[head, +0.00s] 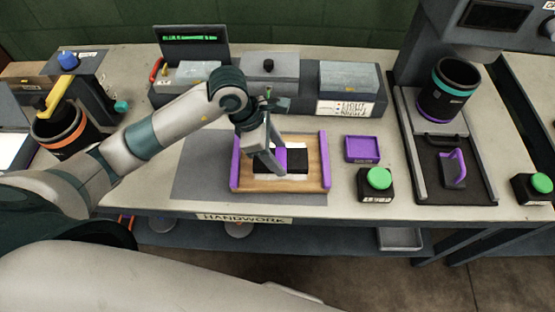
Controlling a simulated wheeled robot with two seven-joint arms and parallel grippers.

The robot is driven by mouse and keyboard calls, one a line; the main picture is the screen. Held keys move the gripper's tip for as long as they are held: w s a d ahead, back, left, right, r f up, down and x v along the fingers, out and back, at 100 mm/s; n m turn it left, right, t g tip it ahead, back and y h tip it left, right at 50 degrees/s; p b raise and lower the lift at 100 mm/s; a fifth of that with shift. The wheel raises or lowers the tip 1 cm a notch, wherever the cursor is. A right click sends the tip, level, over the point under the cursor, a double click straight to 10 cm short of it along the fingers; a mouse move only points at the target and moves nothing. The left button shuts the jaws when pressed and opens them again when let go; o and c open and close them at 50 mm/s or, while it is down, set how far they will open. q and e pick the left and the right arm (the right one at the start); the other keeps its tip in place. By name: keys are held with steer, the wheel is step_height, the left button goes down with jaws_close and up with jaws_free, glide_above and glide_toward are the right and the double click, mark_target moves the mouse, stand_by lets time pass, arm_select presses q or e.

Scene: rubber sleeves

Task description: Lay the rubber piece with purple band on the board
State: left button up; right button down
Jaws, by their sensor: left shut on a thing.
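The rubber piece (297,163) is black with a purple band across its middle. It is at the middle of the wooden board (275,185), which has purple side rails. My left gripper (276,167) comes down from above and is shut on the piece near its band, hiding part of it. The piece looks level and low over a white patch on the board; I cannot tell whether it touches. My right gripper is not in view.
A small purple tray (362,149) and a green button box (379,179) stand right of the board. Behind are grey bins (349,77). A teal-banded black cylinder (443,104) stands at the right and an orange-banded one (62,138) at the left. Grey mat lies left of the board.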

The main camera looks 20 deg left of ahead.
arm_select(q)
step_height(320, 180, down, 3)
steer(key=shift+s+r+p, duration=0.1)
steer(key=shift+p, duration=0.6)
steer(key=shift+f, duration=0.4)
steer(key=o, duration=0.8)
steer(key=shift+f, duration=0.15)
steer(key=o, duration=0.4)
steer(key=shift+r, duration=0.2)
